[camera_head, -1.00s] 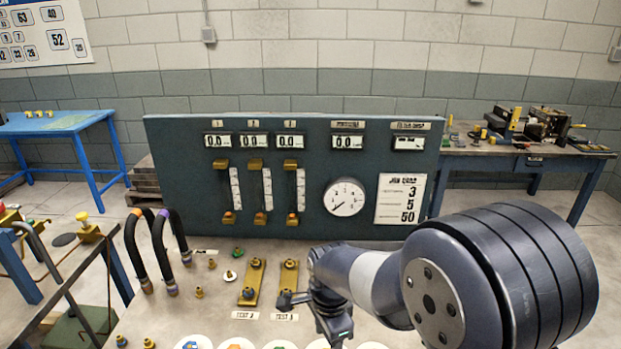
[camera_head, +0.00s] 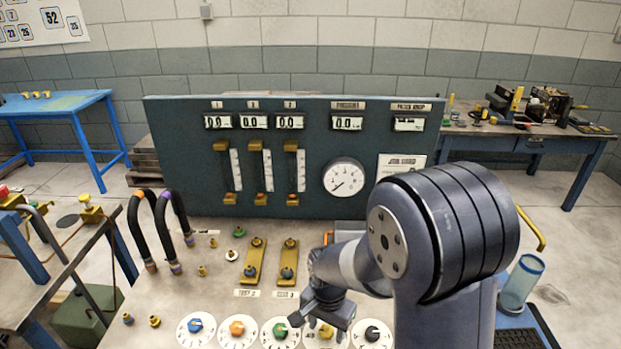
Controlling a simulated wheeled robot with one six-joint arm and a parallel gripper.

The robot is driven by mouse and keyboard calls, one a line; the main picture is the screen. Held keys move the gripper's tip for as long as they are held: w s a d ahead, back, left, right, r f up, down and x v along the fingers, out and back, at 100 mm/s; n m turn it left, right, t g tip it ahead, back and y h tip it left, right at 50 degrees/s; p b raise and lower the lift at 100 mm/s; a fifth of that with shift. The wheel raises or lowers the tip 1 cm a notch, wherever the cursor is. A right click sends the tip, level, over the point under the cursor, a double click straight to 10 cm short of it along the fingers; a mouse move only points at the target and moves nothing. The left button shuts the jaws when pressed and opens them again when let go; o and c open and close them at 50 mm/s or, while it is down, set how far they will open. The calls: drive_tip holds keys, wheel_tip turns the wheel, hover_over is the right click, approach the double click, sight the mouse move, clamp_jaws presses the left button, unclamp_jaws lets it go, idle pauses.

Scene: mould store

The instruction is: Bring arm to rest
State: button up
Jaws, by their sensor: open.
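My arm stands at the right front of the bench in the head view and covers part of the panel's job card. My gripper (camera_head: 322,312) hangs at the arm's end, low over the bench near the row of dials, and its jaws are open. I see nothing between the jaws. Whether it touches a dial cannot be told. Two brass bars (camera_head: 256,262) with blue fittings lie just left of it, behind two printed labels. Part of the yellow dial (camera_head: 326,331) shows beneath the gripper.
A dark panel (camera_head: 290,160) with displays, flow tubes and a gauge (camera_head: 344,177) stands behind the bench. Two black hoses (camera_head: 142,235) rise at the left. A clear cylinder (camera_head: 521,283) stands right of my arm. Blue (camera_head: 196,325), orange (camera_head: 237,328) and green (camera_head: 280,331) dials line the front.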

drive_tip(key=n+p, duration=0.1)
drive_tip(key=n, duration=0.4)
drive_tip(key=shift+r+n+p, duration=0.1)
drive_tip(key=shift+n+p, duration=0.2)
drive_tip(key=shift+p, duration=0.1)
drive_tip(key=n+p, duration=0.2)
drive_tip(key=n, duration=0.3)
drive_tip(key=shift+n, duration=0.3)
drive_tip(key=shift+r, duration=0.65)
drive_tip(key=shift+d, duration=0.1)
